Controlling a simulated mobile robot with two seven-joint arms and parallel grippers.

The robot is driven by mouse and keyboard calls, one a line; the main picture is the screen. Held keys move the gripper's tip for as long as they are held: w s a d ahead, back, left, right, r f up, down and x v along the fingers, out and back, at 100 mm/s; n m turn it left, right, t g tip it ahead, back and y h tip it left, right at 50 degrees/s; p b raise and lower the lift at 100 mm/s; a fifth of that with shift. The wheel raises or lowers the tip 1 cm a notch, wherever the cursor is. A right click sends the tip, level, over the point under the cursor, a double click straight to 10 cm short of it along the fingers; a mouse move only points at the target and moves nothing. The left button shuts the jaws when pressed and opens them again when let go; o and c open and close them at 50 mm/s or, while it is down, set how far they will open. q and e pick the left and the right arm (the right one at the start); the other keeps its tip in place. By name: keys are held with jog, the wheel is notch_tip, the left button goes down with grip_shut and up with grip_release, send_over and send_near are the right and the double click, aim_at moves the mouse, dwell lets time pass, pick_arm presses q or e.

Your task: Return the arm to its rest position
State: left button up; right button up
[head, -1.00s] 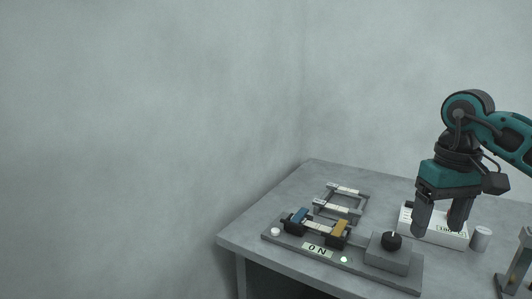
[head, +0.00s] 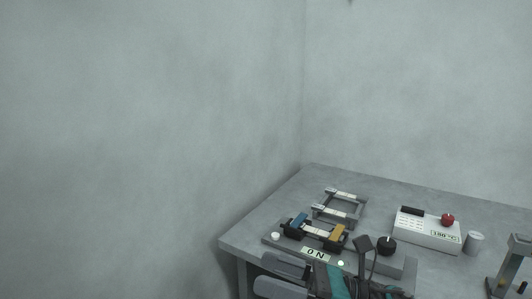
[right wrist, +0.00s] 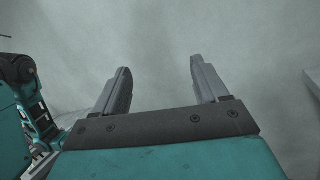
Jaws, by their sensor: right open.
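My right gripper (head: 262,272) is low at the bottom middle of the head view, in front of the table's front edge. Its two grey fingers point left. In the right wrist view the fingers (right wrist: 160,64) are apart, with nothing but blurred grey wall between them. The teal and black arm behind it hides part of the front of the grey control base. My left gripper is not in view.
The grey table (head: 480,200) carries a base with an ON label (head: 315,254) and black knob (head: 387,246). Plain walls enclose the left.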

jog(key=w+d+f+m+t+h+p, duration=0.1)
jog(key=d+f+m+t+h, duration=0.5)
jog(key=m, duration=0.8)
jog(key=d+f+m+t+h, duration=0.2)
jog(key=f+m+t+h, duration=0.4)
jog(key=m, duration=0.9)
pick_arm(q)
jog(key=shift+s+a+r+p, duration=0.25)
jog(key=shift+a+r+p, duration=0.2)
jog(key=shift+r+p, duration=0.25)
pick_arm(e)
jog(key=s+d+f+m+g+h, duration=0.2)
jog(key=s+d+f+m+h, duration=0.1)
jog(key=s+f+m, duration=0.3)
jog(key=s+d+f+m+g+h, duration=0.3)
jog(key=s+d+f+m, duration=0.2)
jog(key=m, duration=0.5)
notch_tip(320, 180, down, 4)
jog(key=shift+s+r+m, duration=0.25)
jog(key=shift+s+m, duration=0.05)
jog(key=shift+s, duration=0.8)
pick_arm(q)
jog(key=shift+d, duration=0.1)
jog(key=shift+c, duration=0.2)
